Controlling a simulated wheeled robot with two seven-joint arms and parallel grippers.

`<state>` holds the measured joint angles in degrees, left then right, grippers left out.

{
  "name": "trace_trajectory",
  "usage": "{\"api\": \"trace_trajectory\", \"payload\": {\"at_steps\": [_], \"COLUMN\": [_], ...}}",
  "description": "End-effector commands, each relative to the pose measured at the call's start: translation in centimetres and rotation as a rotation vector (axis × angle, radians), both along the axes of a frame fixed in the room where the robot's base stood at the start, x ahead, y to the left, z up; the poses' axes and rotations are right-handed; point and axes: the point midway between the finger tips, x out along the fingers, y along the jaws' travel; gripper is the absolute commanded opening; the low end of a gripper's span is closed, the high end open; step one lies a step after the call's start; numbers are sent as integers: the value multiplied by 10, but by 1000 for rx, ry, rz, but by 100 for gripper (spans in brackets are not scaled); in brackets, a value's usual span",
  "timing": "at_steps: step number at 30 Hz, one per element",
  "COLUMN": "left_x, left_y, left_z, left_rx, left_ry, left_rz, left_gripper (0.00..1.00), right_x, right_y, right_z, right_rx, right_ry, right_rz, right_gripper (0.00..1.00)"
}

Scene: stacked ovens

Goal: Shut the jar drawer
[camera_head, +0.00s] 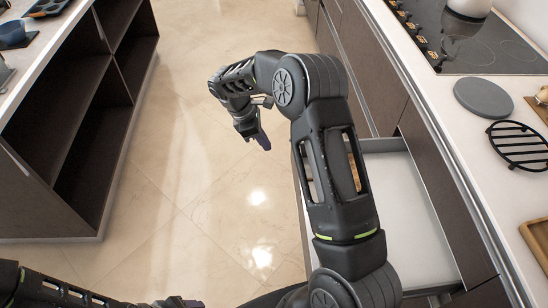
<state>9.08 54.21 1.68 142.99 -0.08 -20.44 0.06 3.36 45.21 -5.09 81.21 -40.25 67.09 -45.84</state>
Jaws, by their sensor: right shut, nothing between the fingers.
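The drawer (405,215) stands pulled out from the right-hand counter, with a pale, bare-looking floor. My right arm crosses over it and hides much of its left part, and I see no jar in it. My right gripper (261,139) is shut and empty, over the aisle floor, left of the drawer and beyond its far end, apart from it. My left gripper (180,302) is only partly in view at the bottom edge, low on the left, and its fingers cannot be made out.
The right counter carries a cooktop (480,45) with a pot (468,8), a grey round plate (483,97), a black rack (520,146) and a wooden tray (538,236). A dark open shelf unit (60,120) stands left. The tiled aisle between is clear.

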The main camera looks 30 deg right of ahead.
Motion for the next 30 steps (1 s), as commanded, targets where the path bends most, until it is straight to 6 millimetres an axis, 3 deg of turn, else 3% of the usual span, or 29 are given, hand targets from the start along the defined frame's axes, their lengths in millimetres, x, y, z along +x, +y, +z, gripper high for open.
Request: {"api": "trace_trajectory", "payload": {"at_steps": [13, 28, 30], "left_x": [0, 0, 0], "left_y": [0, 0, 0], "left_z": [2, 15, 21], "left_rx": [0, 0, 0], "left_ry": [0, 1, 1], "left_rz": [0, 0, 0], "left_gripper": [63, 63, 63], "right_x": [-3, -20, -26], "right_y": [-3, -33, -46], "right_z": [-13, -97, -91], "right_rx": [3, 4, 2], "right_ry": [2, 2, 0], "right_rz": [-3, -4, -7], "right_gripper": [0, 0, 0]}}
